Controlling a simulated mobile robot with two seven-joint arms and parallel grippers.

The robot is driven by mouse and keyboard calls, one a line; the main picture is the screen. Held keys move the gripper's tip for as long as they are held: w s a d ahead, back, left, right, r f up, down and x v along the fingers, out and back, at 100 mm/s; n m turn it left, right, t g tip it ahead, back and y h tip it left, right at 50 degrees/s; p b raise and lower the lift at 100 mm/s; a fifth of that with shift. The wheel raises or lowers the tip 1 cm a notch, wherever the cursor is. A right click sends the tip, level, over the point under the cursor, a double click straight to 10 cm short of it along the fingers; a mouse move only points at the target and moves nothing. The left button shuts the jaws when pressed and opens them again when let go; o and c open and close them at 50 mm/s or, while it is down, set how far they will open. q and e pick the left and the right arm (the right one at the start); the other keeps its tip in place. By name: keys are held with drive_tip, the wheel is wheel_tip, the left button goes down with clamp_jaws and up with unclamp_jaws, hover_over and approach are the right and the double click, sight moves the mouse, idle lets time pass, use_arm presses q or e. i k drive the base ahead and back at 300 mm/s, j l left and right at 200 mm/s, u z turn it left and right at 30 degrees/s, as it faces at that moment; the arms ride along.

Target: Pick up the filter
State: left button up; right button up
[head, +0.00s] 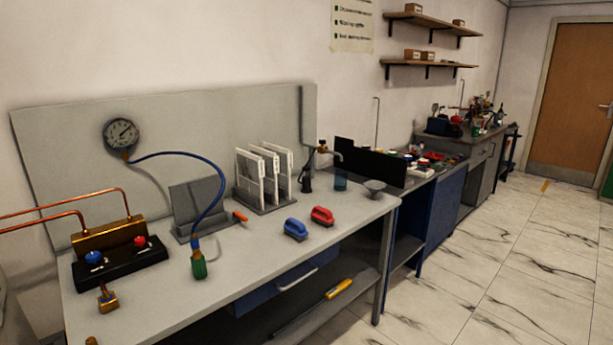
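No part is clearly marked as the filter, and I cannot tell for certain which thing it is. Several flat white framed panels (249,178) stand upright in a grey rack (265,205) at the back of the workbench. Neither of my grippers is in view.
The front middle is clear.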

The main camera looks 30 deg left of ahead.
sight(250, 171)
drive_tip(key=i+l+z, duration=0.1)
drive_tip(key=i+z, duration=0.15)
drive_tip(key=i, duration=1)
drive_tip(key=i+l+u, duration=0.1)
drive_tip(key=i+u, duration=0.3)
drive_tip(key=i+l+u, duration=0.2)
drive_tip(key=i+u, duration=0.25)
drive_tip(key=i+l+u, duration=0.25)
drive_tip(key=u, duration=0.15)
drive_tip(key=i+l+u, duration=0.25)
drive_tip(key=l+u, duration=0.15)
drive_tip(key=l, duration=0.15)
